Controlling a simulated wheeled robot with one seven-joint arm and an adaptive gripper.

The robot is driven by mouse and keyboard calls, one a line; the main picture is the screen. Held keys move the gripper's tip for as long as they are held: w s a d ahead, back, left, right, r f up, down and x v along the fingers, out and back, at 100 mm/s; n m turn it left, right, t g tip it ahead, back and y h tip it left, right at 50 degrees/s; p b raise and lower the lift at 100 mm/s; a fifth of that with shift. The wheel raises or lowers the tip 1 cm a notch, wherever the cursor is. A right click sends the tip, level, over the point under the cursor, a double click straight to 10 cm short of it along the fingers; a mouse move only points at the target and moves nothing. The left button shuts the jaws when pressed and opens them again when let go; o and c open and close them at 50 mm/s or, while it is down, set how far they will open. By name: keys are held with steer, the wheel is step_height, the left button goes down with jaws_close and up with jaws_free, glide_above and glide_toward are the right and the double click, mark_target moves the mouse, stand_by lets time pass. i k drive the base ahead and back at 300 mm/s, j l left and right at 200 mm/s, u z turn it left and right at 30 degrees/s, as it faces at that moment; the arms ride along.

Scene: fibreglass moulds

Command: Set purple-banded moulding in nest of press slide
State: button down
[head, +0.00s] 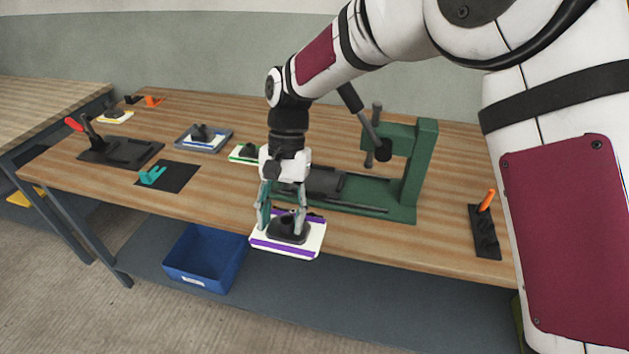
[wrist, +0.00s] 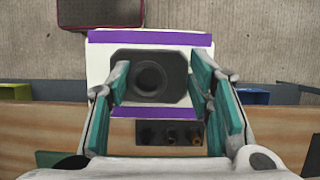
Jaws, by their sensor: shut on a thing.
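The purple-banded moulding (head: 273,246) is a white plate with two purple bands and a dark block on top. My gripper (head: 284,220) is shut on the dark block and holds the moulding at the table's front edge, partly over it. In the wrist view the moulding (wrist: 201,46) sits between the teal fingers of my gripper (wrist: 157,86). The green press (head: 411,172) stands behind and to the right, with a dark slide (head: 327,183) on its base. My gripper and wrist hide part of the slide, and I cannot make out its nest.
A green-banded moulding (head: 240,154), a tray with a blue-banded moulding (head: 203,139), and a dark fixture with a red handle (head: 120,151) stand left. An orange-handled tool (head: 485,227) is at right. A blue bin (head: 205,258) is on the lower shelf. The front table strip is mostly clear.

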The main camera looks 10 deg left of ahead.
mark_target(313, 180)
steer(key=i, duration=1)
